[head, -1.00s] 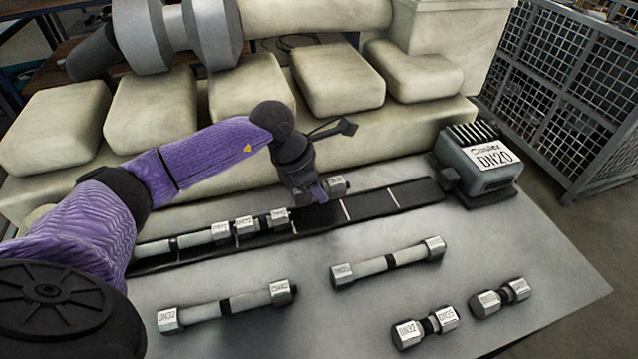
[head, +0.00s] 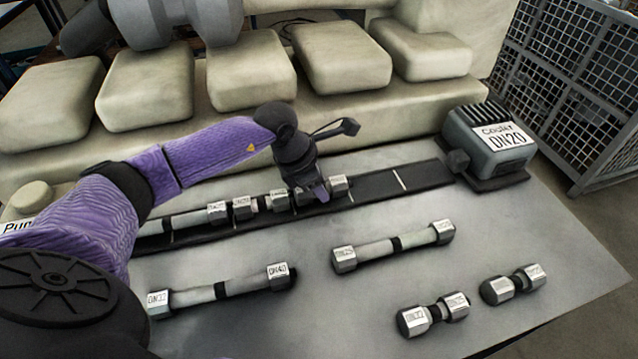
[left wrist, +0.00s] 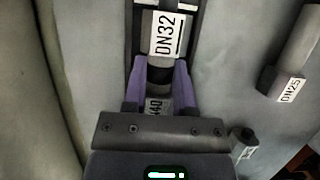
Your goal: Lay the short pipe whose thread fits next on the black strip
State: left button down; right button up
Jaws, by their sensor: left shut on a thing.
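My left gripper (head: 320,194) is shut on a short pipe (head: 338,185) with a dark middle and metal hex ends. In the left wrist view the gripper (left wrist: 158,82) has its purple fingers on both sides of that middle. The far end (left wrist: 168,35) of the pipe reads DN32, the near end (left wrist: 155,104) seems to read DN40. The pipe is at the black strip (head: 382,187), in line with a short pipe (head: 262,204) and a long pipe (head: 190,218) on its left. I cannot tell if it touches the strip. My right gripper is not in view.
The DN20 cooler (head: 487,144) stands at the strip's right end, a pump (head: 30,205) at the left. In front lie two long pipes (head: 222,289) (head: 393,246) and two short pipes (head: 433,313) (head: 513,284). The strip is bare between the held pipe and cooler.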

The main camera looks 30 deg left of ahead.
pick_arm(q)
jog(key=shift+f, duration=0.15)
jog(key=shift+c, duration=1.7)
grip_release()
jog(key=p+v, duration=0.2)
jog(key=v, duration=0.7)
jog(key=shift+a, duration=0.1)
jog(key=shift+s+a+r, duration=0.1)
jog(key=shift+s+r, duration=0.05)
jog(key=shift+r, duration=0.3)
